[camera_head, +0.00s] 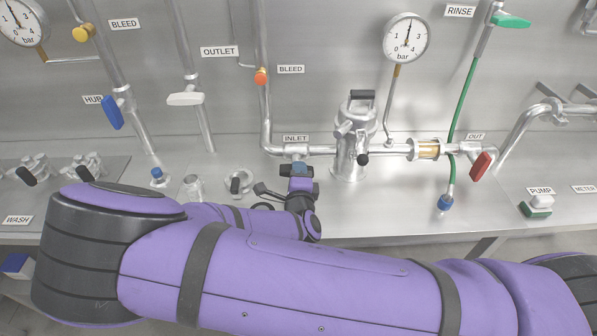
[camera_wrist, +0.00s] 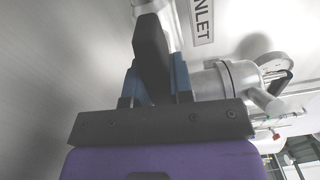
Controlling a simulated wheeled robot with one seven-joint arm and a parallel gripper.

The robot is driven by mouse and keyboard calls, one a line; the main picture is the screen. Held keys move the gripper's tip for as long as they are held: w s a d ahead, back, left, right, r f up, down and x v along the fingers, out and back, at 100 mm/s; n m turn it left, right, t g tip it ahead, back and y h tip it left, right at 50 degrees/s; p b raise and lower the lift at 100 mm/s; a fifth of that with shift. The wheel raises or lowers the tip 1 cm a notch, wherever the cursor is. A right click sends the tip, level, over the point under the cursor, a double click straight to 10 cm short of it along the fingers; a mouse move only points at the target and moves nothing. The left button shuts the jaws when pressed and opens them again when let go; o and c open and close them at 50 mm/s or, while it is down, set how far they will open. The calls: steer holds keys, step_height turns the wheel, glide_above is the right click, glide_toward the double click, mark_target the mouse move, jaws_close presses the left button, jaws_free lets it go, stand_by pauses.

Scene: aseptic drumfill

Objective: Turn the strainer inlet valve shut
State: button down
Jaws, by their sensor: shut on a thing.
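The INLET label (camera_head: 296,138) sits on the pipe left of the steel strainer (camera_head: 352,150). My gripper (camera_head: 297,169) is just below this label at the inlet valve. In the wrist view, its blue fingers (camera_wrist: 154,80) are shut on the dark inlet valve handle (camera_wrist: 151,45), one on each side. The handle extends beyond the fingertips towards the pipe. The INLET label is beside it, and the strainer body (camera_wrist: 225,80) is to the right. In the head view the handle is mostly hidden by my gripper, so its exact angle to the pipe is unclear there.
A red OUT handle (camera_head: 481,165) and a sight glass (camera_head: 427,149) are right of the strainer. A green hose (camera_head: 461,115) hangs behind. Loose fittings (camera_head: 239,182) stand on the bench left of my gripper. An orange bleed knob (camera_head: 261,76) is above.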

steer(key=m, duration=0.4)
steer(key=shift+f, duration=0.1)
steer(key=m, duration=0.4)
steer(key=shift+f+m, duration=0.1)
steer(key=shift+m, duration=0.3)
steer(key=m, duration=0.4)
steer(key=shift+a, duration=0.15)
steer(key=shift+a+f+m, duration=0.1)
steer(key=shift+m, duration=1.7)
steer(key=shift+s, duration=0.1)
steer(key=c, duration=1)
jaws_free()
steer(key=s, duration=1)
steer(key=shift+s+a, duration=0.15)
steer(key=shift+s, duration=0.2)
